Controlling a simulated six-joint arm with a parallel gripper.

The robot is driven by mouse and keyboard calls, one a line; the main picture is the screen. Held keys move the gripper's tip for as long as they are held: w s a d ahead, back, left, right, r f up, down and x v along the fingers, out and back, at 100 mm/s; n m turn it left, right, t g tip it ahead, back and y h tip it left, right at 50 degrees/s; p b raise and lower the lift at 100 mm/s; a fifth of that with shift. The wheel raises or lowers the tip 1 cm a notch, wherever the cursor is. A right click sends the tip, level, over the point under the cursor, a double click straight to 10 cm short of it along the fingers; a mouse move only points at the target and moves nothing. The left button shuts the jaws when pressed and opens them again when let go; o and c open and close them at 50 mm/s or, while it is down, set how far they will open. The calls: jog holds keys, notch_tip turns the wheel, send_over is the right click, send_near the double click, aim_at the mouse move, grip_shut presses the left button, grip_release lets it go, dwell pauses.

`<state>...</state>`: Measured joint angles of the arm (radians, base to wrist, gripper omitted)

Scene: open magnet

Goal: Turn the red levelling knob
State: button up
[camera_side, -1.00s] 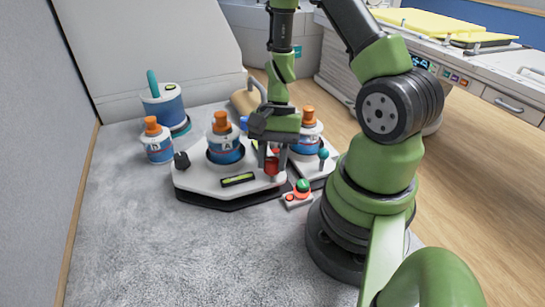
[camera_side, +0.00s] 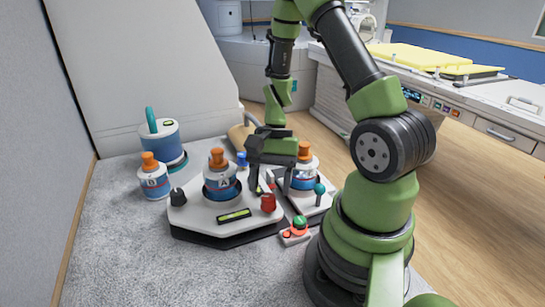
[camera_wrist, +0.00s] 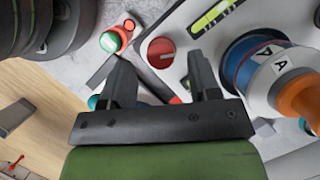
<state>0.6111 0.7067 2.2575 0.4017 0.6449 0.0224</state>
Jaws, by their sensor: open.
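The red levelling knob (camera_side: 268,203) stands upright on the front right corner of the white platform (camera_side: 210,220). In the wrist view the knob (camera_wrist: 160,53) shows as a round red cap with a pale line across it. My gripper (camera_side: 270,187) is open and empty, above and slightly behind the knob in the side view. In the wrist view the knob lies beyond the two fingertips (camera_wrist: 162,72), roughly between them, with no contact visible. A yellow-green level vial (camera_side: 234,216) sits on the platform's front edge; its bubble is too small to read.
An orange-capped bottle marked A (camera_side: 222,183) stands on the platform, left of the knob. The carpet at front left is clear.

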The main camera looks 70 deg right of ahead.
jog(key=v, duration=0.7)
jog(key=shift+r, duration=0.15)
jog(key=s+a+r+n+t+h, duration=0.1)
jog(key=a+r+n+t, duration=0.3)
jog(key=r, duration=0.4)
jog(key=s+a+r+n+t+h, duration=0.1)
jog(key=s+a+r+n+t, duration=0.3)
jog(key=a+r+n, duration=0.3)
jog(key=shift+a+r+h, duration=0.4)
jog(key=shift+a+r, duration=0.15)
jog(key=shift+a, duration=0.45)
